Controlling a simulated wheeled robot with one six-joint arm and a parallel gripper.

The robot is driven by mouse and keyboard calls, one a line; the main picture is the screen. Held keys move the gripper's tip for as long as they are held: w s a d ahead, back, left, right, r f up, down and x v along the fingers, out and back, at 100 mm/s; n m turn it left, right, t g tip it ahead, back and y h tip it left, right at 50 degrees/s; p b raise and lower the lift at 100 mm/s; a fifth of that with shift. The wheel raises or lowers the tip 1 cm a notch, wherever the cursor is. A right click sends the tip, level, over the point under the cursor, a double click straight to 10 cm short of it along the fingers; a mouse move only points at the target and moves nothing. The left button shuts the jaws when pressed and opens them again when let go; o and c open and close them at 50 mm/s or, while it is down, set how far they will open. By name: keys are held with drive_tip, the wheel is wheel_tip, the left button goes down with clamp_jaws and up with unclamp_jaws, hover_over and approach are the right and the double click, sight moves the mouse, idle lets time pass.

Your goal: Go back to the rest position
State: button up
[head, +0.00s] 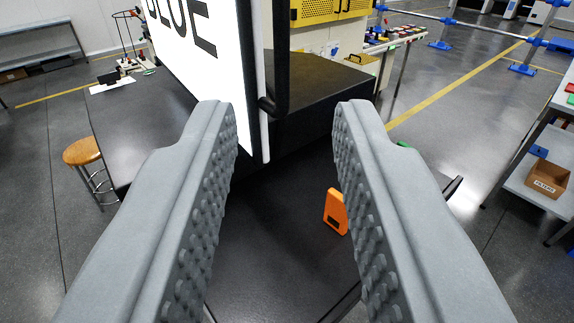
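My gripper (287,112) fills the lower half of the head view. Its two grey fingers with studded inner faces stand wide apart, with nothing between the tips. The gripper is open and empty. Through the gap I see a black surface below. An orange block-like object (334,212) with a dark slot stands on it, partly behind the right finger. The rest position itself is not marked in view.
A bright white panel (225,75) with black letters stands close ahead, left of centre, with a black post beside it. A dark table (140,125) and a wooden stool (85,151) are at left. A shelf with a cardboard box (548,180) is at right. Open floor lies right of centre.

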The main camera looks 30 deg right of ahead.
idle(0.4)
wheel_tip(320, 180, down, 24)
drive_tip(key=w+n+t+y, duration=0.1)
drive_tip(key=w+n+y, duration=0.1)
drive_tip(key=n+y, duration=0.3)
drive_tip(key=y, duration=0.2)
drive_tip(key=shift+w+a+r+y, duration=0.15)
drive_tip(key=shift+a+r+y, duration=0.1)
drive_tip(key=shift+y, duration=0.15)
drive_tip(key=shift+d, duration=0.1)
idle(0.5)
